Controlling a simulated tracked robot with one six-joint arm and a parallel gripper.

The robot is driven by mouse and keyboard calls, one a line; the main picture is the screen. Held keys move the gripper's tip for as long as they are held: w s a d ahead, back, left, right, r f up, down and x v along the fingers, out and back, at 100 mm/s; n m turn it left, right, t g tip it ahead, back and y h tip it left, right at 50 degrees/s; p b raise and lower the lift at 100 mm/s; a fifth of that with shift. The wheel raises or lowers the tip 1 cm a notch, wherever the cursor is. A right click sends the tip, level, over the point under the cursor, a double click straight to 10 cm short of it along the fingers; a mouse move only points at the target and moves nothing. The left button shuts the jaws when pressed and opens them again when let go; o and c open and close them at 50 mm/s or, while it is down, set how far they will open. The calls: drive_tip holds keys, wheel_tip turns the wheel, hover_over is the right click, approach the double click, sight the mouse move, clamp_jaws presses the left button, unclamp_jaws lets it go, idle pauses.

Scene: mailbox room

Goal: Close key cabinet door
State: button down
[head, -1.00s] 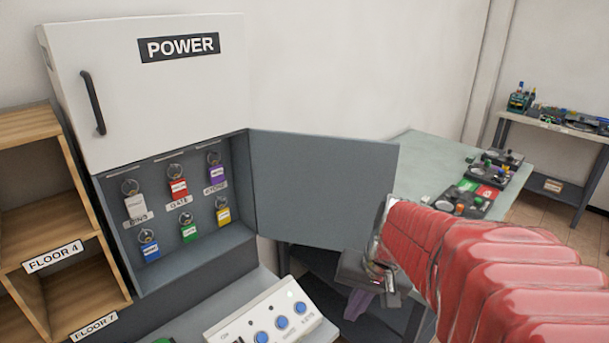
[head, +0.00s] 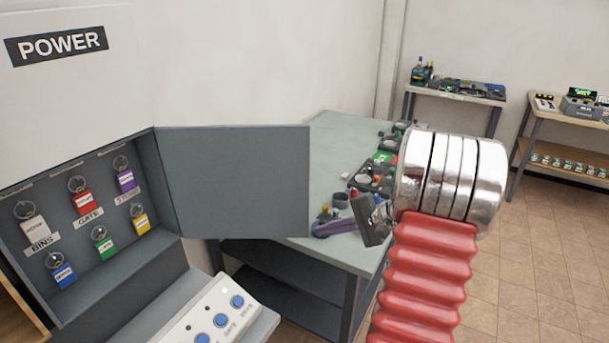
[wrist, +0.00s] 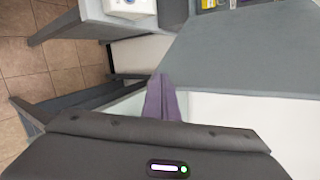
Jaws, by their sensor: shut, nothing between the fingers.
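The key cabinet (head: 165,258) is on the left in the head view, with several colored key tags hanging inside. Its plain grey door (head: 238,182) stands wide open, swung out to the right. The door also shows as a grey panel at the upper right of the wrist view (wrist: 245,50). My gripper (head: 320,230) is right of the door's free edge, near its lower corner, with its purple fingers pointing left. In the wrist view the fingers (wrist: 160,85) are together and empty, close to the door's edge. I cannot tell whether they touch it.
A white POWER cabinet (head: 68,85) is above the key cabinet. A white button box (head: 215,315) sits below it. A grey-green table (head: 345,140) with several devices stands behind the gripper. Tiled floor (head: 540,270) is free at the right.

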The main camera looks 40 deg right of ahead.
sight(305, 175)
drive_tip(key=w+d+r+t, duration=0.2)
drive_tip(key=d+r+t, duration=0.1)
drive_tip(key=d+r, duration=0.1)
drive_tip(key=w+d+r+n+t, duration=0.1)
drive_tip(key=w+d+r+t, duration=0.1)
drive_tip(key=r, duration=0.5)
drive_tip(key=d+t, duration=0.1)
drive_tip(key=d, duration=0.1)
drive_tip(key=shift+w+d+n+t, duration=0.3)
drive_tip(key=shift+w+d, duration=0.05)
drive_tip(key=x, duration=1)
drive_tip(key=shift+s+a, duration=1.3)
drive_tip(key=shift+a, duration=0.25)
drive_tip(key=shift+a, duration=0.1)
